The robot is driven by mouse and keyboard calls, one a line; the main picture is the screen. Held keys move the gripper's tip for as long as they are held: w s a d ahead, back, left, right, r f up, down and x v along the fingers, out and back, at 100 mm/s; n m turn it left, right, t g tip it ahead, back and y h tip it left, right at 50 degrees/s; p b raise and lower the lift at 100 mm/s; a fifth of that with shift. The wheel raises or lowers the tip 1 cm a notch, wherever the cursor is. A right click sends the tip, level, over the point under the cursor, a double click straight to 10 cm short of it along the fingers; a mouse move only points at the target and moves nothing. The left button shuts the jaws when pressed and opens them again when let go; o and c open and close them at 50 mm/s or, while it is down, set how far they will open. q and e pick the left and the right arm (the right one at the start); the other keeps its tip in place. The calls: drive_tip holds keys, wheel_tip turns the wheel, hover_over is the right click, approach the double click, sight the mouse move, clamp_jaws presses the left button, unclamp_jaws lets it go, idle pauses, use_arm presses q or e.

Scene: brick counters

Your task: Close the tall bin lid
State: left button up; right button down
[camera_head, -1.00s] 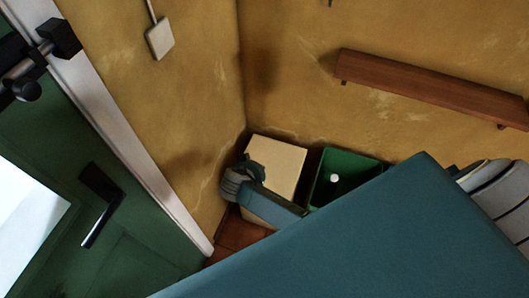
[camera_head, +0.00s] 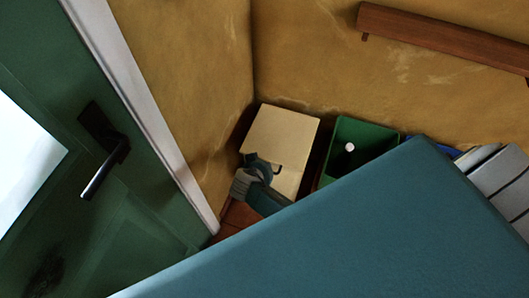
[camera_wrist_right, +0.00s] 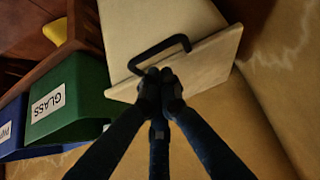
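The tall cream bin (camera_head: 287,127) stands in the corner in the head view, its pale upper panel facing up toward me. In the right wrist view, a pale panel of it (camera_wrist_right: 205,62) carries a dark U-shaped handle (camera_wrist_right: 165,46). I cannot tell how far the lid is open. My right gripper (camera_wrist_right: 160,76) has its fingertips together right beside the handle; contact is unclear. In the head view, my right gripper (camera_head: 262,168) is at the near side of the bin, partly covering it. My left gripper is not in view.
A green bin (camera_head: 357,137) labelled GLASS in the wrist view stands beside the tall bin, with a blue bin (camera_wrist_right: 14,118) beyond it. Yellow walls meet behind the bins. A wooden shelf (camera_head: 440,35) is on the back wall; a green door (camera_head: 85,190) is at left.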

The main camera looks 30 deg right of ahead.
drive_tip(key=shift+v, duration=6)
drive_tip(key=s+a+f+n+g+y, duration=0.15)
drive_tip(key=s+f+n, duration=0.35)
drive_tip(key=f, duration=0.6)
drive_tip(key=s+f+n+g+y, duration=0.1)
drive_tip(key=s+f+n+y, duration=0.2)
drive_tip(key=s+f, duration=0.65)
drive_tip(key=s+d+f+n+g, duration=0.1)
drive_tip(key=s+d+f+n, duration=0.1)
drive_tip(key=s+f, duration=0.4)
drive_tip(key=s+d+f+n+g+y, duration=0.1)
drive_tip(key=s+d+f, duration=0.3)
drive_tip(key=s, duration=1)
wheel_tip(320, 180, down, 3)
drive_tip(key=shift+s+r+n, duration=0.1)
drive_tip(key=shift+s+n, duration=0.2)
drive_tip(key=shift+n, duration=0.2)
drive_tip(key=shift+d+y, duration=0.1)
drive_tip(key=shift+y, duration=0.15)
